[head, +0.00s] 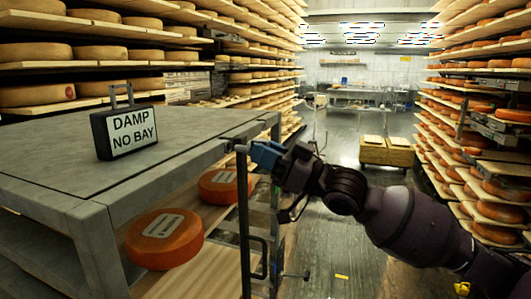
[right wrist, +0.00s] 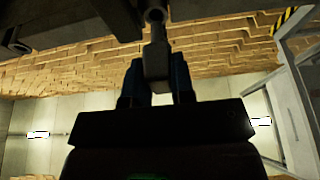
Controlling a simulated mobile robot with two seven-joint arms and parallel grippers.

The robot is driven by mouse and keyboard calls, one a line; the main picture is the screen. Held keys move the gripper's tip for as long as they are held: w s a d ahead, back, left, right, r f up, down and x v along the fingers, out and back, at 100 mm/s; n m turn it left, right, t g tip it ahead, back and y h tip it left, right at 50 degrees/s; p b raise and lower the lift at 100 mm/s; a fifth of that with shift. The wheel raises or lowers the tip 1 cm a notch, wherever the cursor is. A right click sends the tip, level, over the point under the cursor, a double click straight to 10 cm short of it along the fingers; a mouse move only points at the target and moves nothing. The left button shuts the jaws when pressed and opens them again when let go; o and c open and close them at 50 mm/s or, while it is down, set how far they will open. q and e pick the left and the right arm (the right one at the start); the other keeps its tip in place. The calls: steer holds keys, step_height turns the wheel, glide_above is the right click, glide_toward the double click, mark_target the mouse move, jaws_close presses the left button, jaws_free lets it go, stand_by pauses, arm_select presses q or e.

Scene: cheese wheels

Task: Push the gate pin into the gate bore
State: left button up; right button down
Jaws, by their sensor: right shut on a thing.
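My right gripper (head: 252,150) is at the top of the dark metal gate (head: 244,215), beside the grey rack's right front corner. It is shut on the gate pin (head: 241,148), a short grey pin pointing left toward the rack. In the right wrist view the pin (right wrist: 157,58) stands out from between the two blue fingers of the gripper (right wrist: 157,82). Its far end meets or overlaps a small round dark fitting (right wrist: 155,16) under a dark bar. I cannot tell whether this fitting is the gate bore or how deep the pin sits. My left gripper is out of view.
The grey rack (head: 190,128) carries a black "DAMP NO BAY" sign (head: 127,132). Two orange cheese wheels (head: 165,238) (head: 218,187) lie on its wooden lower shelf. Cheese shelves line both sides. The aisle is open, with a yellow cart (head: 386,152) farther back.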

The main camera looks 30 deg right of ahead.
steer(key=shift+p, duration=0.45)
stand_by(0.6)
steer(key=shift+w+a+p, duration=0.5)
steer(key=shift+w+a, duration=0.55)
steer(key=shift+w, duration=0.15)
stand_by(0.8)
steer(key=shift+s+d, duration=0.15)
steer(key=shift+s+d, duration=0.75)
steer(key=shift+s, duration=0.1)
stand_by(0.6)
steer(key=shift+w+a, duration=0.9)
steer(key=shift+w, duration=0.1)
stand_by(1.4)
steer(key=c, duration=0.9)
jaws_free()
